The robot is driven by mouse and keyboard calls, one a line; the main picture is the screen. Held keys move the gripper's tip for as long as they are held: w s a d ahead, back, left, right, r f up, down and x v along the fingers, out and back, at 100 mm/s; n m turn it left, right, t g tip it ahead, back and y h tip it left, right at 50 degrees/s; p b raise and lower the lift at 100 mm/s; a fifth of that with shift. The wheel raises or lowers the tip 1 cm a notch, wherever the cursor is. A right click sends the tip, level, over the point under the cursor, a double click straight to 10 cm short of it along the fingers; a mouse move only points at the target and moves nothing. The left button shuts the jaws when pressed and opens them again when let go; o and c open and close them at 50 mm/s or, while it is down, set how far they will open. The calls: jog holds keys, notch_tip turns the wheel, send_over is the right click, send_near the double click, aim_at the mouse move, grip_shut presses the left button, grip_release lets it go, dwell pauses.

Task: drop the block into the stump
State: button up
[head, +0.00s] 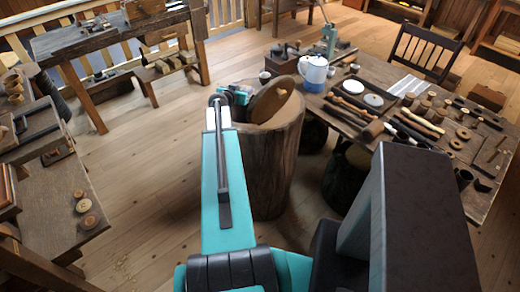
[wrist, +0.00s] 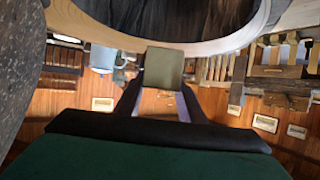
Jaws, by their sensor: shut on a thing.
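The stump (head: 272,165) is a tall, brown wooden trunk standing on the floor beside the workbench, with a round wooden lid (head: 272,100) tilted at its top. My gripper (head: 238,95) is at the far end of my teal arm, by the left side of the stump's top. In the wrist view my gripper (wrist: 163,84) is shut on a small olive-grey block (wrist: 163,66), held between the dark fingertips. The stump's pale curved rim (wrist: 205,46) and dark inside show just beyond the block. The block cannot be made out in the head view.
The workbench (head: 350,62) on the right carries a blue-and-white pot (head: 313,72), a tray of tools and several turned pieces. A dark chair (head: 425,48) stands behind it. Shelves with wooden parts line the left; the floor between is clear.

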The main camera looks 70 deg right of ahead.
jog(key=shift+f, duration=0.1)
jog(key=shift+f, duration=2.9)
jog(key=o, duration=1.2)
jog(key=shift+c, duration=0.2)
jog(key=shift+a, duration=0.15)
jog(key=shift+b+v, duration=2.55)
jog(key=shift+v, duration=3.7)
jog(key=shift+a+r, duration=0.25)
jog(key=shift+a, duration=0.25)
